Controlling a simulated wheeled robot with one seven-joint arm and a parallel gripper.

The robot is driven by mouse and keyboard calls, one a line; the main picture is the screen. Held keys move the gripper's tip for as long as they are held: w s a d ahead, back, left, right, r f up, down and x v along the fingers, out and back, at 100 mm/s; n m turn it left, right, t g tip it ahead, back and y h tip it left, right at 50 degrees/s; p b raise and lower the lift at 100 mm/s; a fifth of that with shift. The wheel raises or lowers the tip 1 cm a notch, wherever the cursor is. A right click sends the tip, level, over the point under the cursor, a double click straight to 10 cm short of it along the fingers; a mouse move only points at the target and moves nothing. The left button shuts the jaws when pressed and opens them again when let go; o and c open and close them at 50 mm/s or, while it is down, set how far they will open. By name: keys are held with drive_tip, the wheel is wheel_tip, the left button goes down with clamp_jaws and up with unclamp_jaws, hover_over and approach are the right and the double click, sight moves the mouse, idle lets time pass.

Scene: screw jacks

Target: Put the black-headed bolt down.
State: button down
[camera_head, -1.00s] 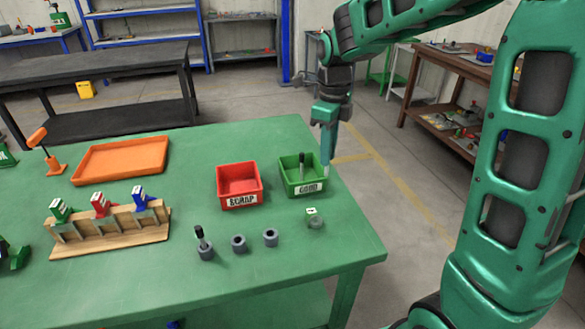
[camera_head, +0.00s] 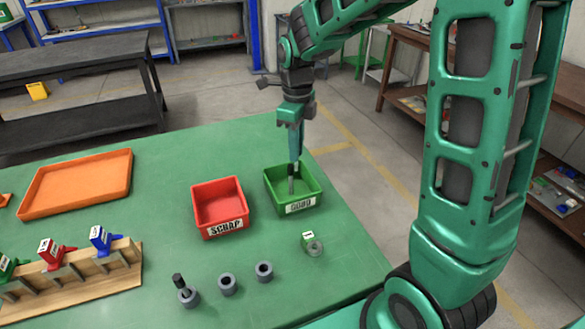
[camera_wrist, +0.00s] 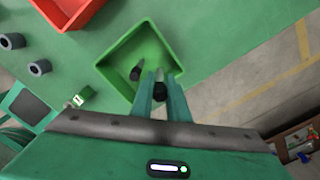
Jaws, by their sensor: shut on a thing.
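My gripper (camera_head: 295,157) is shut on a black-headed bolt (camera_wrist: 159,92). In the wrist view its black head is between the fingers and its grey shank shows at the fingertips. The gripper is over the green bin (camera_head: 309,206) labelled GOOD, with the fingertips near rim height in the head view. I cannot tell how far the held bolt is from the bin floor.
A red SCRAP bin (camera_head: 205,228) stands left of the green bin. An orange tray (camera_head: 75,182) and a wooden rack (camera_head: 90,282) lie left.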

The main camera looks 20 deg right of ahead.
sight(297, 170)
drive_tip(key=shift+d+f, duration=0.1)
drive_tip(key=shift+f, duration=2.55)
drive_tip(key=c, duration=2)
unclamp_jaws()
drive_tip(key=shift+f, duration=0.1)
wheel_tip(297, 170, up, 12)
drive_tip(key=shift+r, duration=0.15)
